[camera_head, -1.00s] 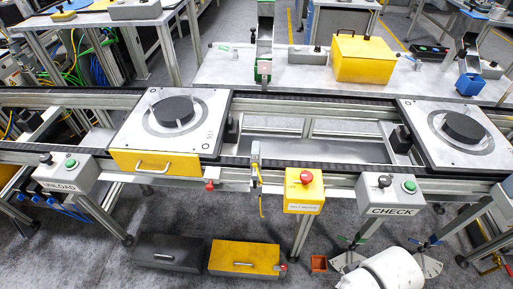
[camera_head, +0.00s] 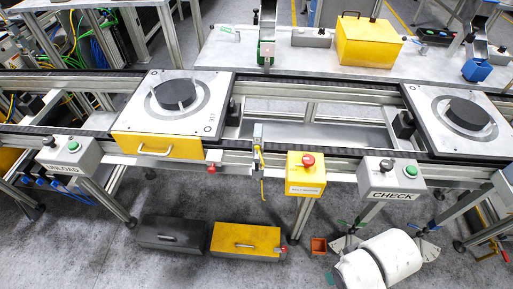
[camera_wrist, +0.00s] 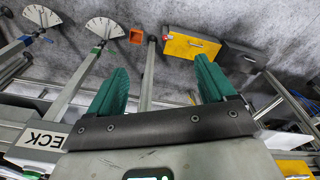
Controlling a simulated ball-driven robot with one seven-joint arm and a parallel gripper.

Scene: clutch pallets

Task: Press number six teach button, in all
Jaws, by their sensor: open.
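No button marked with a six can be read in these views. The UNLOAD box (camera_head: 70,158) at left carries a black knob and a green button (camera_head: 74,142). The CHECK box (camera_head: 390,182) at right carries a black knob and a green button (camera_head: 411,172). A yellow box (camera_head: 305,183) between them has a red mushroom button (camera_head: 307,160); its small label is unreadable. My gripper (camera_wrist: 160,85), with green fingers, is open and empty in the wrist view, over the floor side of the line. The CHECK box (camera_wrist: 42,138) shows upside down at its left.
Pallets with black discs sit on the conveyor at left (camera_head: 205,118) and right (camera_head: 437,135). A dark toolbox (camera_head: 172,235) and a yellow toolbox (camera_head: 245,241) lie on the floor beside a small orange bin (camera_head: 318,246). Conveyor legs stand in front.

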